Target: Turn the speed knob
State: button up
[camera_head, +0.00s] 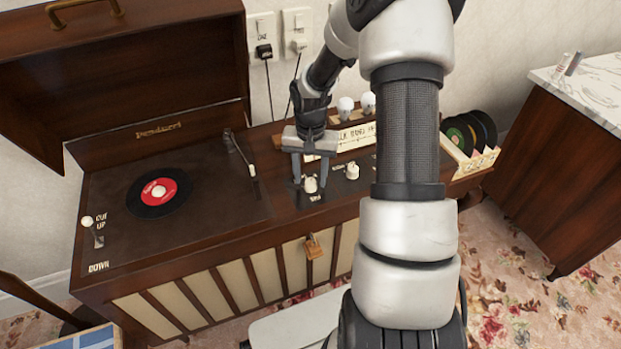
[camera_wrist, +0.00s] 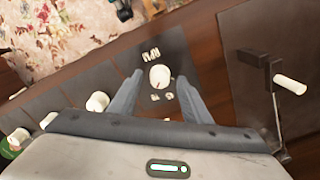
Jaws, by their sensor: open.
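A small cream knob (camera_head: 311,184) stands on the dark control panel of the record player cabinet (camera_head: 200,232), right of the turntable. It also shows in the wrist view (camera_wrist: 159,76), with small white markings around it that I cannot read clearly. My gripper (camera_head: 310,176) points down at this knob. In the wrist view my gripper (camera_wrist: 160,80) is open, with one finger on each side of the knob and a visible gap to each. A second cream knob (camera_head: 352,171) sits to the right; it shows left of the fingers in the wrist view (camera_wrist: 97,101).
A red-labelled record (camera_head: 160,191) lies on the turntable, with the tonearm (camera_head: 239,152) right of it. The cabinet lid (camera_head: 120,75) is raised at the back left. White bulbs (camera_head: 345,107) and a record rack (camera_head: 478,158) stand behind and right of the panel.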

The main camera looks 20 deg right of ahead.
jog(key=shift+f, duration=0.2)
jog(key=c, duration=1)
jog(key=shift+c, duration=0.2)
jog(key=shift+r+n, duration=0.1)
jog(key=shift+n, duration=0.2)
jog(key=n+p, duration=0.2)
jog(key=n, duration=0.1)
jog(key=n+p, duration=0.1)
jog(key=n, duration=0.4)
jog(key=shift+p, duration=0.35)
